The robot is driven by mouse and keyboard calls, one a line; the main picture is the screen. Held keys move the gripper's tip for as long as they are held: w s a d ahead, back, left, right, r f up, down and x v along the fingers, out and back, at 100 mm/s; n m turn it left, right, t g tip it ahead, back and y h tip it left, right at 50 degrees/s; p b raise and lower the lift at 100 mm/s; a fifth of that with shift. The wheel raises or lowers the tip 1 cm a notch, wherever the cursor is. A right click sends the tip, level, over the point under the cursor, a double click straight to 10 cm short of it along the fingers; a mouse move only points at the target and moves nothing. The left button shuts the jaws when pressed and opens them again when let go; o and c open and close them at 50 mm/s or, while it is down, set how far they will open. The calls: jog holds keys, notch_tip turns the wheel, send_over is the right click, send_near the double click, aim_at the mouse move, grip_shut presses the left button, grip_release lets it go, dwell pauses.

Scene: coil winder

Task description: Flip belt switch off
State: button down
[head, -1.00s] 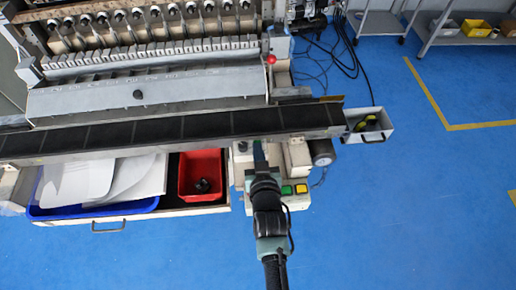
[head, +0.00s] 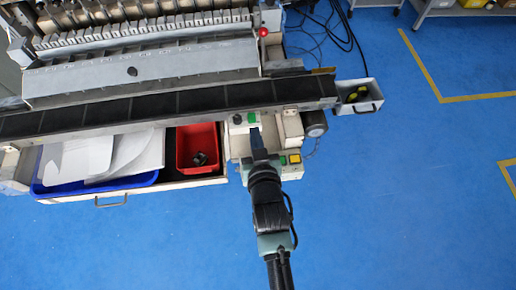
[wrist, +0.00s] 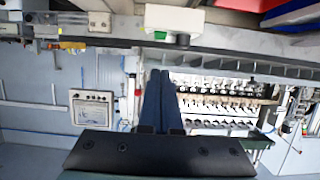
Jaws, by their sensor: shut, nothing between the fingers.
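A small white switch box (head: 245,121) with a green button (head: 252,117) and a black knob (head: 238,119) sits just below the black conveyor belt (head: 190,101) in the head view. The white box also shows at the top of the wrist view (wrist: 173,18), with its green button (wrist: 160,36) and dark knob (wrist: 183,39). My gripper (head: 256,133) is shut and empty, its blue fingers pointing at the box from the front. In the wrist view my fingertips (wrist: 160,72) appear just below the green button, seemingly apart from it. The switch's on or off state is unclear.
A control box with a yellow button (head: 295,158) lies right of my gripper. An open drawer holds a red bin (head: 198,148) and a blue tray (head: 45,189) with white sheets. A small metal bin (head: 366,103) hangs at the belt's right end. Blue floor is clear at right.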

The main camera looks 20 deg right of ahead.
jog(key=shift+s+a+r+b, duration=0.1)
jog(key=shift+s+a+b, duration=0.15)
jog(key=shift+s, duration=0.8)
jog(key=shift+s+a+b, duration=0.1)
jog(key=shift+s+a, duration=0.25)
jog(key=shift+s, duration=0.65)
jog(key=w+a+r+t, duration=0.2)
jog(key=w+r, duration=0.2)
jog(key=r, duration=0.7)
jog(key=w+a+r+n+t+y, duration=0.1)
jog(key=w+a+r+t, duration=0.15)
jog(key=r, duration=0.75)
jog(key=w+a+r+t, duration=0.15)
jog(key=w+r, duration=0.25)
jog(key=r, duration=0.7)
jog(key=s+a+r+t+y, duration=0.1)
jog(key=s+r, duration=0.3)
jog(key=r, duration=0.6)
jog(key=s+a+r+n+t+y, duration=0.1)
jog(key=s+a+r+t, duration=0.2)
jog(key=r, duration=0.7)
jog(key=s+a+r+n+t, duration=0.1)
jog(key=s+r+t, duration=0.3)
jog(key=r, duration=0.6)
jog(key=shift+s+a+y, duration=0.4)
jog(key=shift+s+a, duration=0.15)
jog(key=shift+a, duration=0.3)
